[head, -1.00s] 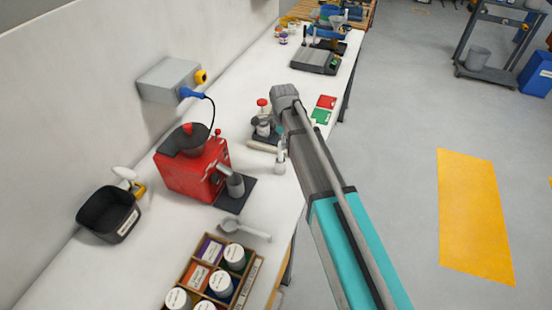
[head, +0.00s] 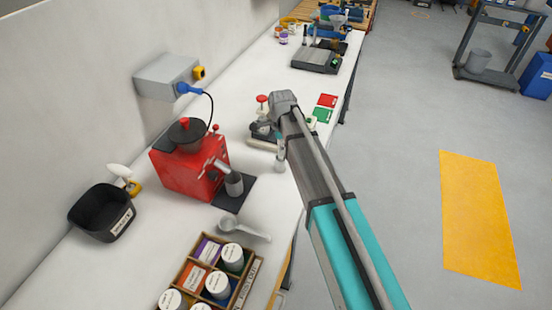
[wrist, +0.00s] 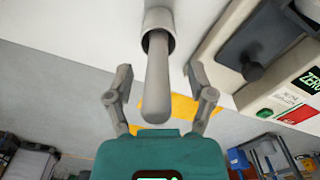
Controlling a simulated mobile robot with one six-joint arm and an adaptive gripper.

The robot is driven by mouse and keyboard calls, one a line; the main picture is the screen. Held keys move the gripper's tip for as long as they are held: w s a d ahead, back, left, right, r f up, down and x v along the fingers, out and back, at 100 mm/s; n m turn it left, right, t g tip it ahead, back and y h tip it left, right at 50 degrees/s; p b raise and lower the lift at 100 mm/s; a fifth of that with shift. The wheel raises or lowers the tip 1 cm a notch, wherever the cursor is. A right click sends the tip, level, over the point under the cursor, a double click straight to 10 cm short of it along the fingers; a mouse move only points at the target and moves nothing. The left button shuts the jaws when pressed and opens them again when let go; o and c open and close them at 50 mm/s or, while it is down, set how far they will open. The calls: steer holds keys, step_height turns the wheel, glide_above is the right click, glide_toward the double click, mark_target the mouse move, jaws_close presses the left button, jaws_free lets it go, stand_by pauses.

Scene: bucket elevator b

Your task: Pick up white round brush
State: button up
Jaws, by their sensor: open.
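An upright object with a pale round cup-like part and a smooth grey rod, likely the white round brush (wrist: 157,85), is in the middle of the wrist view. No bristles show. In the head view it appears as a small pale upright piece (head: 280,161) near the bench's right edge, partly behind my arm. My gripper (wrist: 158,72) is open, with one finger on each side of the rod and visible gaps between. In the head view the fingers are mostly hidden by my arm.
A device with a ZERO label (wrist: 308,78) stands close on the right in the wrist view. A red grinder (head: 190,168), a black bin (head: 100,213), a spoon (head: 243,228) and a jar crate (head: 247,284) stand on the white bench.

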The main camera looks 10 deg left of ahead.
steer(key=shift+f, duration=0.35)
stand_by(0.4)
jaws_close()
